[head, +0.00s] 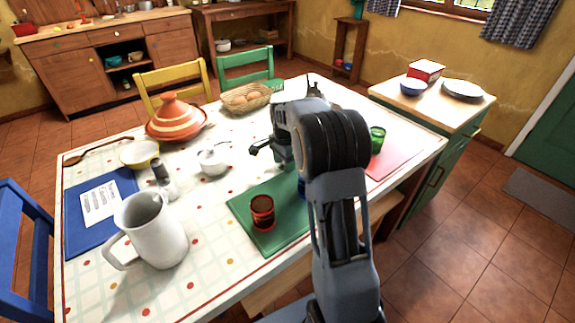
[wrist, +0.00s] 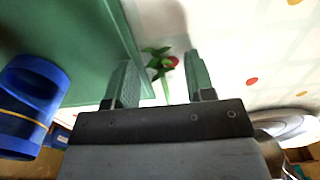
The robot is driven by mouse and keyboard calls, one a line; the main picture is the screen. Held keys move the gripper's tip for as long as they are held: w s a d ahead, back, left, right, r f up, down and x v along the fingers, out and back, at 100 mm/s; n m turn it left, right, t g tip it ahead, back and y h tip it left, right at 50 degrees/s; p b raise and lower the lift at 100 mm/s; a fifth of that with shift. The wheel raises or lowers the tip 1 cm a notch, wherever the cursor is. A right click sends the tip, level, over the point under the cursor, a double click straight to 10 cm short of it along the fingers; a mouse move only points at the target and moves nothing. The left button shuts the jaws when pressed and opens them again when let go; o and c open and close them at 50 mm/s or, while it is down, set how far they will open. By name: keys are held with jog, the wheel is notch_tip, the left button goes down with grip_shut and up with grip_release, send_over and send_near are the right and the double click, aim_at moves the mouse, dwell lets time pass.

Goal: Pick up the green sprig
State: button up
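The green sprig (wrist: 156,54) shows in the wrist view as small leaves with a thin stem on the pale tablecloth. A red spot beside its leaves may be part of it or a tablecloth dot. My gripper (wrist: 160,72) is open, and the sprig appears between its two green fingertips with a gap on each side. I cannot tell how far the fingers are above the cloth. In the head view my gripper (head: 264,148) is low over the table, right of the white sugar bowl (head: 213,161). The sprig cannot be made out there.
A green mat (wrist: 75,45) and a blue cup (wrist: 38,88) are left of the fingers in the wrist view. In the head view a red glass (head: 262,211), white jug (head: 153,232), egg basket (head: 246,98) and striped tagine (head: 176,119) stand around the table.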

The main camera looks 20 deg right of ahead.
jog(key=shift+s+f, duration=0.1)
jog(key=shift+f, duration=0.25)
grip_shut()
